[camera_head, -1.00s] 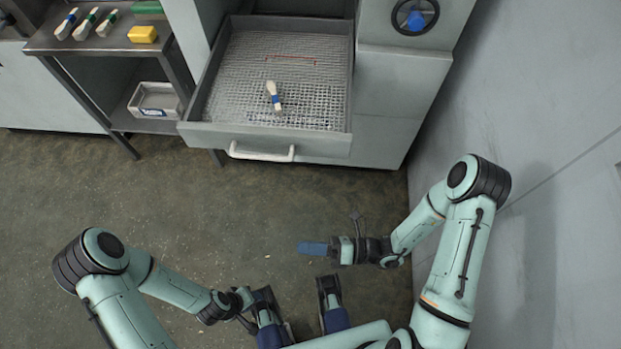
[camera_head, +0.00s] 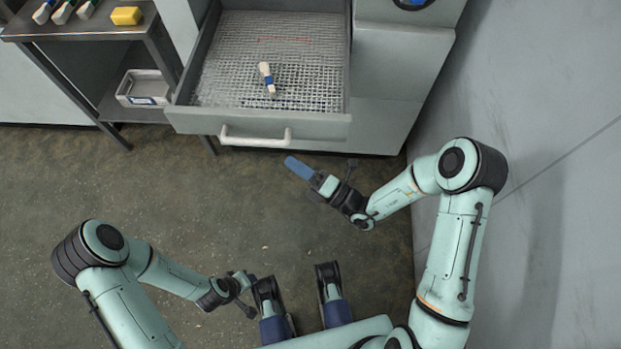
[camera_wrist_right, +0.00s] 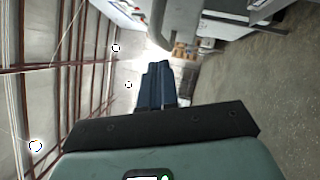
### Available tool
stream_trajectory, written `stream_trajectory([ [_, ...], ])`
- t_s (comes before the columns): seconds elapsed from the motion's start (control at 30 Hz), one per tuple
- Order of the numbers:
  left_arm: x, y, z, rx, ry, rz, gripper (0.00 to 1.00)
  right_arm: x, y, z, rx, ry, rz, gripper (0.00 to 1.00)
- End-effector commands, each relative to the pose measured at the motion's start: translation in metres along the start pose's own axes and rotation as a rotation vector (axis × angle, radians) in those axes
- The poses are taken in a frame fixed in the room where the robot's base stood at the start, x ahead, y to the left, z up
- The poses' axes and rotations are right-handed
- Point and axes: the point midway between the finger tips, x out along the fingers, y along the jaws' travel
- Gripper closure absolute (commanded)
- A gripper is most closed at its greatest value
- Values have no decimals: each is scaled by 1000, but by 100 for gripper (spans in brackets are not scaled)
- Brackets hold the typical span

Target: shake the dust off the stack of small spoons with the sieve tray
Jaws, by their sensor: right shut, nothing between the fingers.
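The sieve tray (camera_head: 205,98) is a grey pulled-out drawer with a wire mesh bottom and a white handle (camera_head: 255,139) on its front. The stack of small spoons (camera_head: 265,72), pale with a blue band, lies on the mesh near the middle. My right gripper (camera_head: 298,168) has blue fingers, shut and empty, just below and right of the handle, apart from it. Its fingers also show in the right wrist view (camera_wrist_right: 158,88). My left gripper (camera_head: 240,282) is low in the head view, far from the tray; its fingers are not clear.
A metal shelf (camera_head: 85,29) at the upper left holds several banded bundles and a yellow block (camera_head: 126,15). A small metal tray (camera_head: 143,88) sits on its lower level. A grey wall (camera_head: 540,130) stands close on the right. The floor before the tray is clear.

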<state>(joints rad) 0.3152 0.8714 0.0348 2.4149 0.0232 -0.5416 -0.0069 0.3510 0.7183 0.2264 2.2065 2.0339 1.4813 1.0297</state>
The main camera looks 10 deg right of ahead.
Motion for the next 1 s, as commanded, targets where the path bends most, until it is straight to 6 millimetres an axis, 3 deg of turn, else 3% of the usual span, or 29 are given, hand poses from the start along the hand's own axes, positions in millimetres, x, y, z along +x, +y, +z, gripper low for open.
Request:
stream_trajectory([
  [0.2, 5, -2, -6, -2, 18, -1, 57, 15, 0, 15, 0, 2, 0, 100],
  [0.77, 5, -2, -7, -1, 20, -1, 57, 19, -2, 21, -1, 1, 0, 100],
  [1.0, 5, -2, -7, -1, 20, -1, 57, 33, -13, 49, -4, -1, 1, 100],
])
